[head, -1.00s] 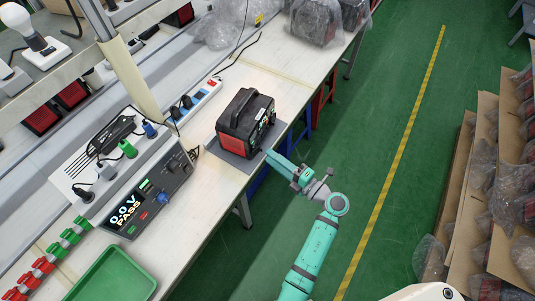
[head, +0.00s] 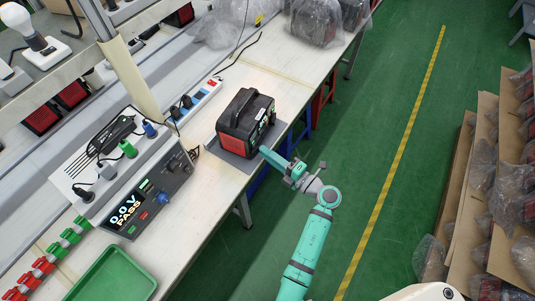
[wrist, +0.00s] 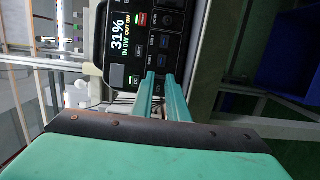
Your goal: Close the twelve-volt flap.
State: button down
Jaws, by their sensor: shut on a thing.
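The power station (head: 246,122), a black box with a red end and a top handle, stands on a grey mat on the bench. Its front panel (wrist: 135,50) fills the upper middle of the wrist view, with a lit screen reading 31% and several ports. My gripper (head: 264,151) is at the front of the station, low on the panel. In the wrist view its teal fingers (wrist: 160,76) are close together, with their tips at the panel's lower right part. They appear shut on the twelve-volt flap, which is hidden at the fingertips.
The mat (head: 235,147) lies near the bench's front edge. A tester reading 0.0V PASS (head: 128,208) and a green tray (head: 112,276) stand to the left. A power strip (head: 197,99) lies behind. The green floor right of the bench is clear up to the cartons (head: 478,165).

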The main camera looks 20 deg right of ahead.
jog(key=shift+w+d+n+g+y, duration=0.1)
jog(key=shift+w+n+g+y, duration=0.25)
jog(key=shift+n+g+y, duration=0.55)
jog(key=shift+w+n+g+y, duration=0.35)
jog(key=shift+n+g+y, duration=0.3)
jog(key=shift+y, duration=0.45)
jog(key=c, duration=1.7)
grip_release()
jog(key=shift+d, duration=0.1)
jog(key=v, duration=1)
jog(key=shift+s+d, duration=0.2)
jog(key=shift+s, duration=0.1)
